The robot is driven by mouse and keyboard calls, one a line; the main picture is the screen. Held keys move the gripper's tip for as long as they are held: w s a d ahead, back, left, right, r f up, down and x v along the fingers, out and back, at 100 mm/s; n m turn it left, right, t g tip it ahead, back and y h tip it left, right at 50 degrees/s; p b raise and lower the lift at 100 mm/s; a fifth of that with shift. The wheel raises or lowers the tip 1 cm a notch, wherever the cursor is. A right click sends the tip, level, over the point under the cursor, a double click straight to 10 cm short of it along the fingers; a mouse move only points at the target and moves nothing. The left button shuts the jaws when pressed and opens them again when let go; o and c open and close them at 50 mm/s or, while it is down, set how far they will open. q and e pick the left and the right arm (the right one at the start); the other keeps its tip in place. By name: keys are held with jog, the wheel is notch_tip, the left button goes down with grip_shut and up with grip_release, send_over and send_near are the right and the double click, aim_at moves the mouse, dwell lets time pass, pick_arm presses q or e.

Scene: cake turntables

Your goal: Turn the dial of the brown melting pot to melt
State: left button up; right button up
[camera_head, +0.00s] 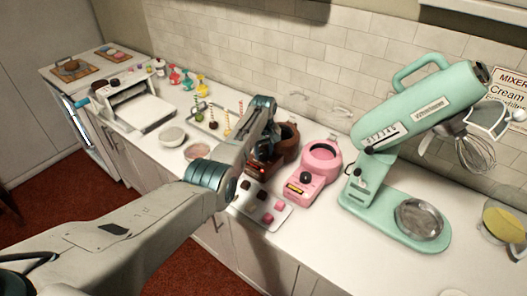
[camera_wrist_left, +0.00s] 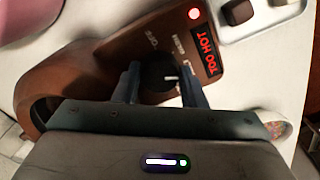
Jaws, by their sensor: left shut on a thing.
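The brown melting pot (camera_head: 290,138) stands on the counter, partly hidden behind my left gripper (camera_head: 262,152). In the left wrist view, its brown body (camera_wrist_left: 105,45) carries a black dial (camera_wrist_left: 156,72) with a white pointer mark facing right. My left gripper's fingers (camera_wrist_left: 158,82) are shut on the dial, one on each side. My right gripper is in neither view.
A pink melting pot (camera_head: 316,170) stands close to the right of the brown one. A tray with brown and pink cubes (camera_head: 270,220) lies in front. A mint stand mixer (camera_head: 400,190) stands further right.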

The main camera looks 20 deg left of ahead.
pick_arm(q)
jog(key=shift+w+r, duration=0.1)
jog(key=shift+r, duration=0.05)
jog(key=o, duration=1)
